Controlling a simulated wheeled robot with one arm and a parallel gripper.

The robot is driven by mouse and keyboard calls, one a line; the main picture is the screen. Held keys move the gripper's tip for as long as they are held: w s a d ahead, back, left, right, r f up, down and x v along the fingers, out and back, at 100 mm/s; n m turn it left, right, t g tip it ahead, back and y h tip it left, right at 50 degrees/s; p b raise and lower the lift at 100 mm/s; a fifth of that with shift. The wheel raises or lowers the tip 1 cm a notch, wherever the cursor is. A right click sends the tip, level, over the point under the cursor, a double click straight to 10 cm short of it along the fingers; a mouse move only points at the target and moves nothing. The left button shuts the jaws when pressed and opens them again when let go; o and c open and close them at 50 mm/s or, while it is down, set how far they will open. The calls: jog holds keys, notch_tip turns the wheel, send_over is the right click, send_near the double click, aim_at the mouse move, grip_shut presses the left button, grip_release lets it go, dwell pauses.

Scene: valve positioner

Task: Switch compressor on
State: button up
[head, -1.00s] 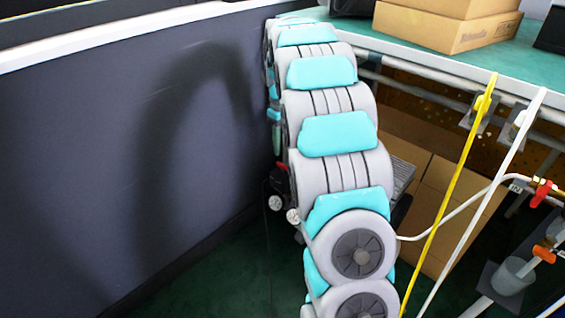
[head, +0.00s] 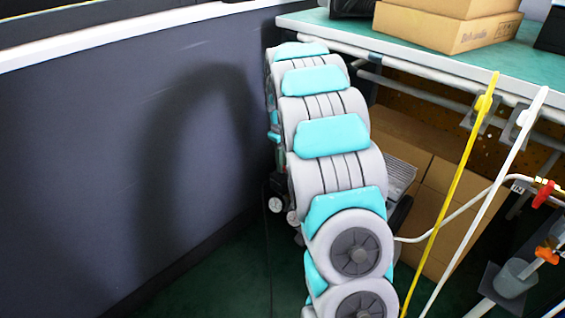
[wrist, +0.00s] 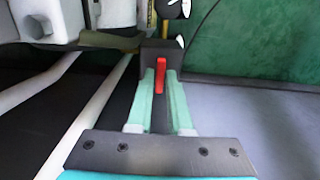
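The compressor is mostly hidden behind my arm in the head view; a round gauge (head: 275,204) and a bit of dark body show at the arm's left side, under the bench. In the wrist view, a black switch box (wrist: 160,50) with a red switch lever (wrist: 159,73) stands straight ahead. My gripper (wrist: 161,80) has its two teal fingers apart, pointing at the box. The red lever appears in the gap between the fingertips. I cannot tell whether a finger touches it. My gripper is hidden in the head view.
A dark partition wall (head: 110,150) stands close on the left. A green-topped bench (head: 390,48) with cardboard boxes (head: 445,28) is above right. A yellow hose (head: 455,180) and a white hose (head: 490,190) hang at the right. A carton (head: 440,205) stands under the bench.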

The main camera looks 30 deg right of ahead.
grip_shut()
dwell(0.4)
jog(key=m+p, duration=0.2)
jog(key=m, duration=0.2)
jog(key=shift+r, duration=0.15)
jog(key=m+p, duration=0.1)
jog(key=m, duration=0.3)
jog(key=shift+p, duration=0.35)
jog(key=m+p, duration=0.1)
jog(key=m, duration=0.4)
jog(key=shift+m, duration=0.4)
jog(key=shift+m+p, duration=0.7)
jog(key=shift+m, duration=1.3)
